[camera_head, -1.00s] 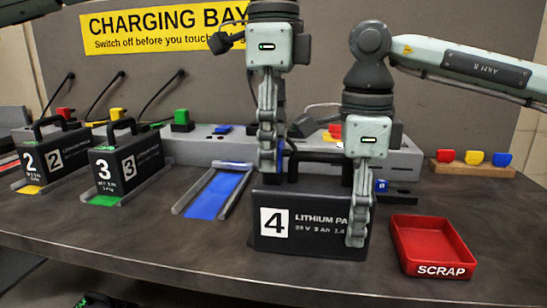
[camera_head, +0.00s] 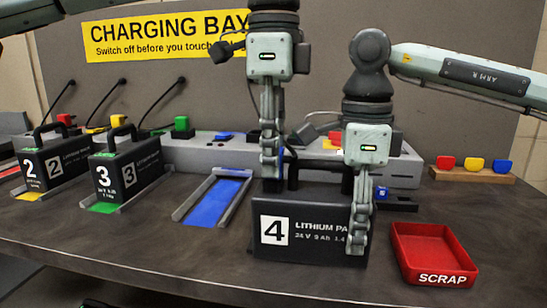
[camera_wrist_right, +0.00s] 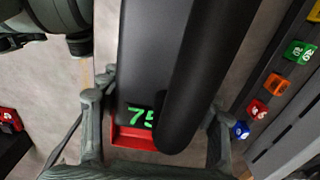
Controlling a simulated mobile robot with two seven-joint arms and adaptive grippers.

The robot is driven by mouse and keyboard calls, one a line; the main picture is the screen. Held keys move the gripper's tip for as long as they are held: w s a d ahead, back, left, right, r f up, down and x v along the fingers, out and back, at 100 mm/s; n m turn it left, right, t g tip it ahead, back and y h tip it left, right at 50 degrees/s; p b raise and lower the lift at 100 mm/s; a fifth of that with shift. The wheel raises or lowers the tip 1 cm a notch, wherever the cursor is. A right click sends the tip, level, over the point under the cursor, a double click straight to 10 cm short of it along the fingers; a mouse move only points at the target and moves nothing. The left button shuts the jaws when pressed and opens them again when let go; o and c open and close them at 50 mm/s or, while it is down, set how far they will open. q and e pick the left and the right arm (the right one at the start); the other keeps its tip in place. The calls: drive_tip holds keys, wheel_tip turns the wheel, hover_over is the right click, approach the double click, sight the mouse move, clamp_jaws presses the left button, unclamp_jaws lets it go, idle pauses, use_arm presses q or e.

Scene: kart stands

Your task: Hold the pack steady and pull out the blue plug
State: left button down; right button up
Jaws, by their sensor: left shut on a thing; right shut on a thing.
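The black lithium pack marked 4 (camera_head: 322,213) stands upright on the table, right of the empty blue-floored bay (camera_head: 215,202). My right gripper (camera_head: 357,243) is shut on the pack's right end. In the right wrist view the fingers of this gripper (camera_wrist_right: 155,120) lie on both sides of the black pack (camera_wrist_right: 150,50), with a red part and green digits between them. My left gripper (camera_head: 271,174) is shut at the pack's upper left, behind its front face. A blue sliver (camera_head: 281,156) beside its fingers looks like the blue plug, mostly hidden.
A red SCRAP tray (camera_head: 400,262) lies right of the pack. A wooden board (camera_head: 490,178) with red, yellow and blue pieces is behind it. Packs 2 (camera_head: 60,160) and 3 (camera_head: 135,165) stand at left. A grey charging unit (camera_head: 190,150) runs along the back.

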use_arm(q)
wheel_tip(320, 180, up, 10)
drive_tip(key=shift+f, duration=0.1)
use_arm(e)
drive_tip(key=o, duration=2)
drive_tip(key=shift+c, duration=0.2)
drive_tip(key=shift+r, duration=0.1)
